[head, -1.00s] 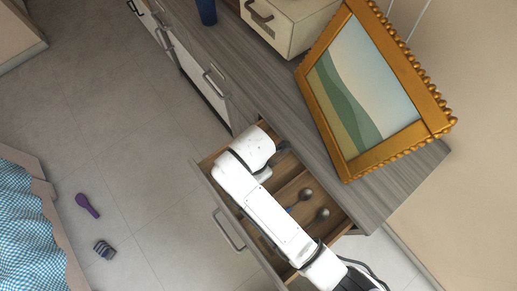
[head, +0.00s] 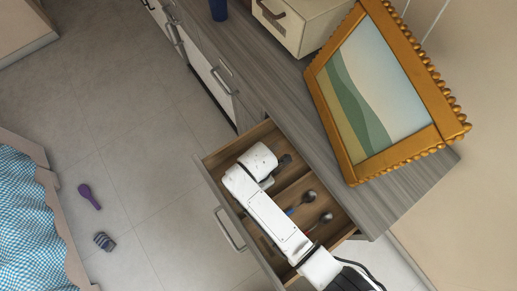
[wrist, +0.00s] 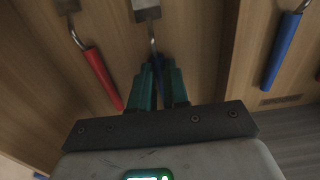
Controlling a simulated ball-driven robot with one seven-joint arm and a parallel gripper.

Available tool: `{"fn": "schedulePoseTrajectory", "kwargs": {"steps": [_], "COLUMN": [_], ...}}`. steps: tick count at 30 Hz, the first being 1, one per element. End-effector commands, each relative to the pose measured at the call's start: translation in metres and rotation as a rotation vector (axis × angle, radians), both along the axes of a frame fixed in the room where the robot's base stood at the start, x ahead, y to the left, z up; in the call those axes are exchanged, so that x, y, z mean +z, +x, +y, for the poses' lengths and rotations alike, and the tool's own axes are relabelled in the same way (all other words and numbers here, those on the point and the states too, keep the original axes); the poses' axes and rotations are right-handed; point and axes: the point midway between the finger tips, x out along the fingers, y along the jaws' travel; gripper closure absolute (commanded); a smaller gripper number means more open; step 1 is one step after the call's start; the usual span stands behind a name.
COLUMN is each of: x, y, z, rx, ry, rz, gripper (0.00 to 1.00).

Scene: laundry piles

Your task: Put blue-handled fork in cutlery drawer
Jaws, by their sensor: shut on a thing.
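The cutlery drawer (head: 225,160) stands open below the grey counter, with wooden dividers inside. In the wrist view, the teal fingers of my gripper (wrist: 158,85) are shut on a blue handle. The handle belongs to the blue-handled fork (wrist: 147,12), whose flat metal head shows at the top edge; its tines are not clear. The fork is over or in a wooden drawer compartment (wrist: 195,45); I cannot tell whether it touches the bottom. In the head view my arm hides the fork and the fingertips.
A red-handled utensil (wrist: 102,78) lies left of the fork. Another blue-handled utensil (wrist: 282,48) lies right, past a divider. Spoon heads (head: 309,197) show in the drawer. A gold picture frame (head: 350,165) and cream box (head: 310,28) stand on the counter.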

Motion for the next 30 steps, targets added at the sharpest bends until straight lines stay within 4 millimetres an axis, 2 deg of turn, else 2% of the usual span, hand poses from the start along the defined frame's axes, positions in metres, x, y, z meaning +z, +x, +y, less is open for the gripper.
{"fn": "schedulePoseTrajectory", "kwargs": {"steps": [6, 7, 15, 25, 30], "x": [-0.003, -0.003, -0.003, 0.004, 0.03], "y": [0.0, 0.0, 0.0, 0.0, 0.0], "z": [0.0, 0.0, 0.0, 0.0, 0.0], "rx": [0.0, 0.0, 0.0, 0.0, -0.001], "ry": [0.0, 0.0, -0.001, 0.0, 0.002], "rz": [0.0, 0.0, 0.001, 0.0, -0.001], "gripper": [1.0, 0.84, 0.6, 0.6, 0.6]}}
